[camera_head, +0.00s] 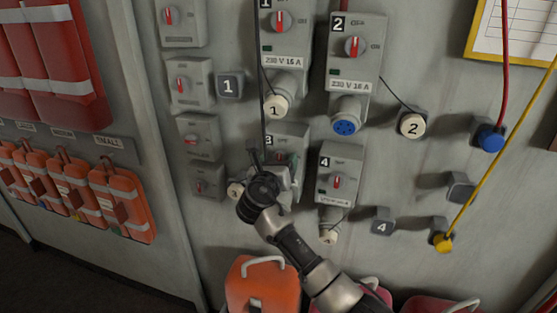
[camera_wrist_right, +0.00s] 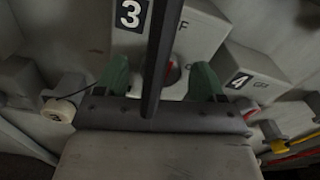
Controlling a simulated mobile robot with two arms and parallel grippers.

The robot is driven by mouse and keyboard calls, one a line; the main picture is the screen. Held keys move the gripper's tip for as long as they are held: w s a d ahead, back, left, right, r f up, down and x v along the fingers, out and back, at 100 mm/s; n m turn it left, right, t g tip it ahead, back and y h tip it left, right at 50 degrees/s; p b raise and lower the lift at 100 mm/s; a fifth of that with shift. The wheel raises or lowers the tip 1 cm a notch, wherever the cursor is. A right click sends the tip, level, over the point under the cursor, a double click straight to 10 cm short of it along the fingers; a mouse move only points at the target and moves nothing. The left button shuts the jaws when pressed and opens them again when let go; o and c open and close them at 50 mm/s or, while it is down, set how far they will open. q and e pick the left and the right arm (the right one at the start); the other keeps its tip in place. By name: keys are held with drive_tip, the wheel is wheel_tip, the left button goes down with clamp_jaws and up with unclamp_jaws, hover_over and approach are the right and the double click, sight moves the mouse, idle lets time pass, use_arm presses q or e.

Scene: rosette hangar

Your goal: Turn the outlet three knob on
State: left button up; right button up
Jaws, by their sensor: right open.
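The outlet three box (camera_head: 290,131) is a grey unit on the wall, below outlet one. My right gripper (camera_head: 275,165) is in front of it and hides most of its face in the head view. In the right wrist view the box shows its "3" label (camera_wrist_right: 130,14), and the red and white knob (camera_wrist_right: 174,72) is partly visible. My right gripper (camera_wrist_right: 162,82) is open, with one green finger on each side of the knob. A dark bar crosses in front and hides part of the knob. I cannot tell its exact angle or whether the fingers touch it. My left gripper is not in view.
Outlet one (camera_head: 281,48) is above, outlet two (camera_head: 354,58) upper right, and outlet four (camera_head: 338,175) close on the right. Smaller switch boxes (camera_head: 191,82) line the left. A white cap (camera_wrist_right: 58,111) hangs near the left finger. Orange cases (camera_head: 262,285) stand below.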

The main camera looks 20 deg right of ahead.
drive_tip(key=shift+c, duration=0.4)
drive_tip(key=c, duration=0.8)
drive_tip(key=shift+c, duration=0.2)
drive_tip(key=shift+m, duration=0.4)
drive_tip(key=shift+a+f+m+b, duration=0.1)
drive_tip(key=shift+m+b, duration=5.3)
drive_tip(key=shift+m, duration=3.3)
